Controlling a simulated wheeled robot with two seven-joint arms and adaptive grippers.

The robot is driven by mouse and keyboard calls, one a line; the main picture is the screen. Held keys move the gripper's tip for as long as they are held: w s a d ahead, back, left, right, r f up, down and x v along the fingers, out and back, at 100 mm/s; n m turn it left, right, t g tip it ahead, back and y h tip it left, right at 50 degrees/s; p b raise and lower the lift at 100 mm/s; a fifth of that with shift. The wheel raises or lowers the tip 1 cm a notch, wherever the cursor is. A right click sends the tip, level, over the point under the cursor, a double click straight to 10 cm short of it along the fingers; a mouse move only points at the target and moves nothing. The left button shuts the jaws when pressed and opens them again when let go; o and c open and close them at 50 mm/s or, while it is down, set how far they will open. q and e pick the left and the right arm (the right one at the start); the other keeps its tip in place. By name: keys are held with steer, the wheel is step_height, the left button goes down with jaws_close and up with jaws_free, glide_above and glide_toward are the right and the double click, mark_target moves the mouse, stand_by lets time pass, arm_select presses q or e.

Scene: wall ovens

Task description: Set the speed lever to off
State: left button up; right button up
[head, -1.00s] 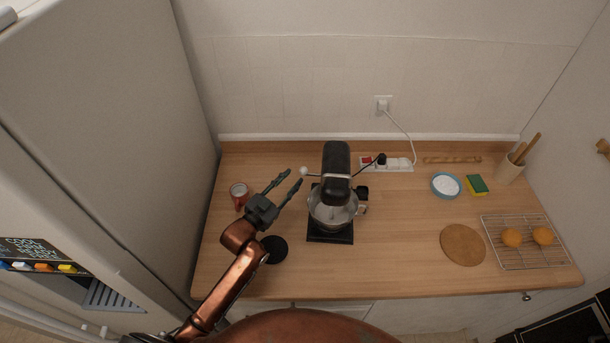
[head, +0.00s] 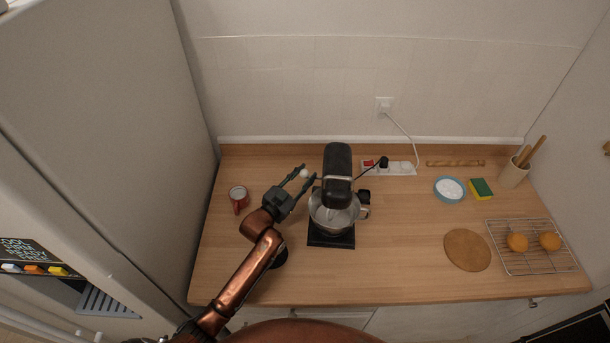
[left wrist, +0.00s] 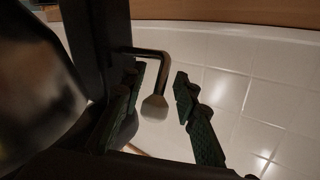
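A black stand mixer (head: 337,165) with a metal bowl stands on the wooden counter. Its speed lever, with a pale knob (head: 304,173), sticks out from the left side of the mixer. In the left wrist view, the lever is a bent dark rod ending in a pale knob (left wrist: 155,107). My left gripper (head: 305,176) is open at the mixer's left side, with its fingers on either side of the knob. In the left wrist view, the open fingers (left wrist: 158,98) show a gap between the knob and the right finger. My right gripper is not in view.
A power strip (head: 390,168) lies behind the mixer. A blue bowl (head: 449,189), a sponge (head: 481,189), a round board (head: 467,250) and a rack (head: 534,247) are on the right.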

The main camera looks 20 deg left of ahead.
arm_select(q)
steer(key=shift+c, duration=0.6)
jaws_close()
steer(key=shift+r, duration=0.15)
